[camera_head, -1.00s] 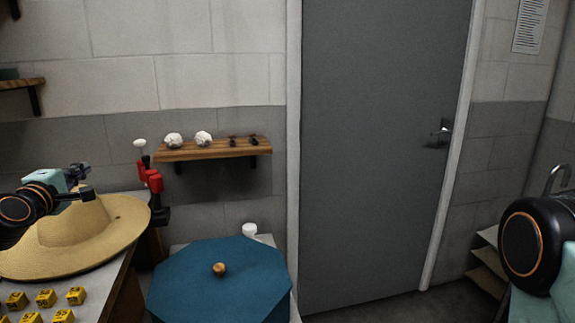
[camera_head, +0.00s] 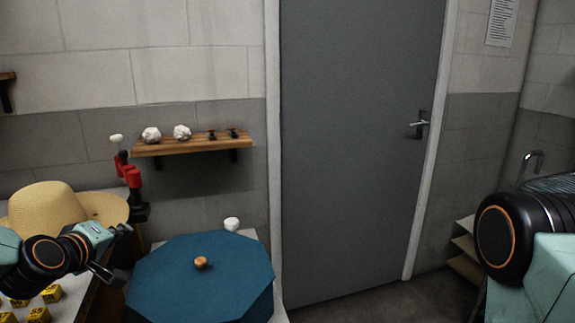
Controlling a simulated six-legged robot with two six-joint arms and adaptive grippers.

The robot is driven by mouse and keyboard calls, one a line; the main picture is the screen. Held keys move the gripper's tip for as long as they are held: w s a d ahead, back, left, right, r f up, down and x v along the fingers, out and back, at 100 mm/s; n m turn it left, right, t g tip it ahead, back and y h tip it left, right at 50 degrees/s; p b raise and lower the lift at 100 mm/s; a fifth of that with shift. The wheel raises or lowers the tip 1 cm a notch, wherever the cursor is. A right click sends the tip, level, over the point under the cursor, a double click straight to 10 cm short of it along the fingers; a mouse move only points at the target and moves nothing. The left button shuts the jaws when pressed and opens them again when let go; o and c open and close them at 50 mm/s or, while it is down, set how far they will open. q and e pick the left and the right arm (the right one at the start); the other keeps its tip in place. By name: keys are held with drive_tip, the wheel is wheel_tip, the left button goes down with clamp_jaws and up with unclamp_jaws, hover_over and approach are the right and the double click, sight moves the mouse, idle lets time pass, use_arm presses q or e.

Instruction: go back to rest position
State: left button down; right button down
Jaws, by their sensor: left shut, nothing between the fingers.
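My left gripper (camera_head: 112,250) comes in from the left on its black and teal arm. Its dark fingers are shut and empty, in front of the straw hat and left of the blue octagonal lid. My right arm (camera_head: 535,235) shows at the right edge as a black joint with an orange ring and teal links. Its gripper is out of the picture. The straw hat (camera_head: 42,207) rests on the table at the left, its near part hidden by my left arm.
The blue octagonal lid (camera_head: 205,290) with a wooden knob stands front centre. Yellow numbered blocks (camera_head: 38,314) lie on the left table. A wooden shelf (camera_head: 190,146) hangs on the wall. A grey door (camera_head: 350,130) is closed.

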use_arm(q)
drive_tip(key=s+d+f+m+g+h+b, duration=0.1)
drive_tip(key=s+d+f+m+g, duration=0.1)
drive_tip(key=s+d+f, duration=0.35)
drive_tip(key=s+d+f+m+g+b, duration=0.1)
drive_tip(key=s+d+f+m+g, duration=0.15)
drive_tip(key=f, duration=0.65)
drive_tip(key=s+d+f+m+g+b, duration=0.2)
drive_tip(key=s+d+f+m+g, duration=0.1)
drive_tip(key=s+f, duration=0.9)
drive_tip(key=s+d+f+m+g+b, duration=0.3)
drive_tip(key=s+f, duration=0.9)
drive_tip(key=s, duration=0.8)
drive_tip(key=d+g, duration=0.2)
drive_tip(key=g, duration=0.1)
drive_tip(key=shift+d+y+b, duration=0.2)
drive_tip(key=shift+y+b, duration=0.1)
drive_tip(key=shift+b, duration=0.05)
